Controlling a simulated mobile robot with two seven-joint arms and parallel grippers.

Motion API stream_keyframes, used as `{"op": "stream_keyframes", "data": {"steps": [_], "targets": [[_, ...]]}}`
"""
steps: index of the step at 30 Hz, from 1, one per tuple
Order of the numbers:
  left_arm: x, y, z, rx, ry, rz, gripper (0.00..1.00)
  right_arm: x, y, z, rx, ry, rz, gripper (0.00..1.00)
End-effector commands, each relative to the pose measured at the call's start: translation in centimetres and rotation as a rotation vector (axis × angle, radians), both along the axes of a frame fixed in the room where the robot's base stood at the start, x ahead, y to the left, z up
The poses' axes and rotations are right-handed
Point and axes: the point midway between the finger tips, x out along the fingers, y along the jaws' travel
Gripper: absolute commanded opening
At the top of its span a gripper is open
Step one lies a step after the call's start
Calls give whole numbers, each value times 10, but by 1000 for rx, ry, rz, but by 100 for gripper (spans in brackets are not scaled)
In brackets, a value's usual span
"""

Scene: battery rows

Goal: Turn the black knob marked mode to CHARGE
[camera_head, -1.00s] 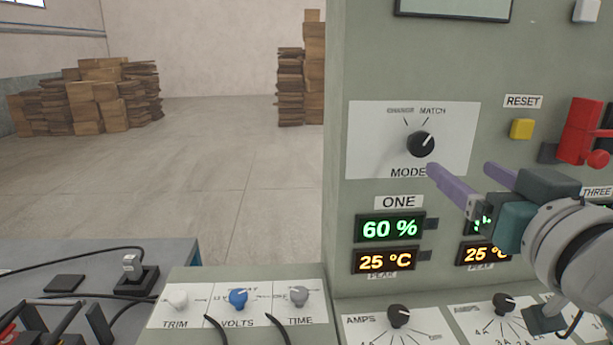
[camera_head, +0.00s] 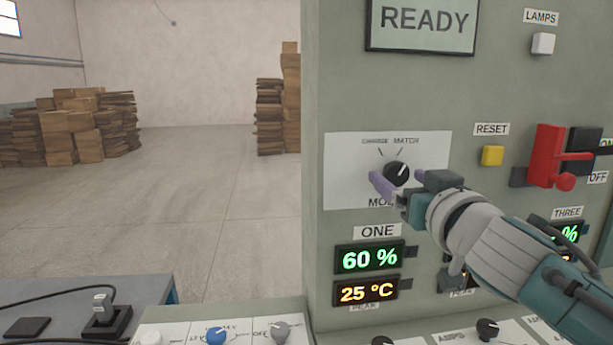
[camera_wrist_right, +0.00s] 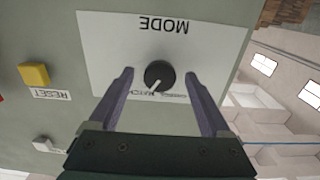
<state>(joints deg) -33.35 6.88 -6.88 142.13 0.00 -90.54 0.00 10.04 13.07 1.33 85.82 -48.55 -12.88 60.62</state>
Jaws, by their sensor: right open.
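The black mode knob (camera_head: 397,173) is on a white label plate (camera_head: 345,190) on the grey-green panel. CHARGE is printed at its upper left and MATCH at its upper right. Its white pointer line is tilted up and right, toward MATCH. My right gripper (camera_head: 398,182) is open at the knob, its purple fingers pointing at the panel. In the right wrist view the knob (camera_wrist_right: 159,75) sits between the two spread fingers, with a gap on each side. I cannot tell how far the fingertips are from the plate. My left gripper is not in view.
A yellow RESET button (camera_head: 492,156) and a red lever (camera_head: 548,155) are right of the knob. Displays reading 60 % (camera_head: 369,257) and 25 °C (camera_head: 366,292) are below. A READY screen (camera_head: 424,24) is above. A sloped panel with knobs is at the bottom.

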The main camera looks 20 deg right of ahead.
Motion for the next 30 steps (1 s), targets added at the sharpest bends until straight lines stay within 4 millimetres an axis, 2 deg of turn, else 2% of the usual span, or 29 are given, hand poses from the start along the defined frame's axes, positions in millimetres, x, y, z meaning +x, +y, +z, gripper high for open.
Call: {"op": "stream_keyframes", "data": {"steps": [5,26,30], "targets": [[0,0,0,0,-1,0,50,0,0,0,0,0,0,80],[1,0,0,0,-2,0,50,0,0,0,0,0,0,1],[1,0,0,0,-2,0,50,0,0,0,-1,0,1,0]]}}
